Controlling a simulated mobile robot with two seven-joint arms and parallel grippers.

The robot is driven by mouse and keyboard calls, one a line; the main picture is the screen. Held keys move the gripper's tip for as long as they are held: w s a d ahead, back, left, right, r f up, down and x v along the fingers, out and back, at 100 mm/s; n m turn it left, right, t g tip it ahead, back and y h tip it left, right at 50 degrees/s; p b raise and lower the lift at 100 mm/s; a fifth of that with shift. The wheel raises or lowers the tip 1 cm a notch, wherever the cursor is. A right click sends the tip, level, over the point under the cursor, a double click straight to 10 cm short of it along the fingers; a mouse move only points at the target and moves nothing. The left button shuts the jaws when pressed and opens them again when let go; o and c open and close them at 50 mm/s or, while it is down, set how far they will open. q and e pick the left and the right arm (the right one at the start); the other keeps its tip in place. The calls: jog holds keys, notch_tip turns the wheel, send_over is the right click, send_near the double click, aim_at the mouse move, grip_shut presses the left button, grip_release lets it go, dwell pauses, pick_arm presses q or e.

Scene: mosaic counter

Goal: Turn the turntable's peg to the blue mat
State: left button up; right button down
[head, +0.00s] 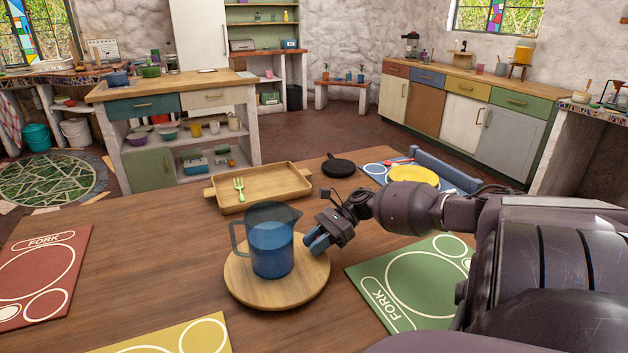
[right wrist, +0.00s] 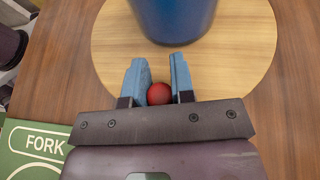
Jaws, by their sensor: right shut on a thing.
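The round wooden turntable (head: 245,292) lies on the table and carries a blue see-through pitcher (head: 270,250). The pitcher's base and the turntable's edge also show in the right wrist view. The peg with its red ball top (right wrist: 159,94) sits at the turntable's near edge in the right wrist view. My right gripper (head: 318,243) is shut on the peg, one blue finger on each side, and hides it in the head view. The blue mat (head: 373,171) lies at the back right of the table, with a yellow plate (head: 413,176) on it. My left gripper is not in view.
A wooden tray (head: 283,196) with a green fork (head: 239,188) stands behind the turntable. A black pan (head: 338,167) lies left of the blue mat. A green mat (head: 400,290) is to the right, a red mat (head: 35,285) to the left, and a yellow mat (head: 170,340) in front.

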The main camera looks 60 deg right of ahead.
jog(key=shift+w+d+r, duration=0.1)
dwell(0.4)
jog(key=c, duration=1)
grip_release()
jog(key=v, duration=1)
jog(key=shift+d, duration=0.3)
jog(key=shift+r, duration=0.15)
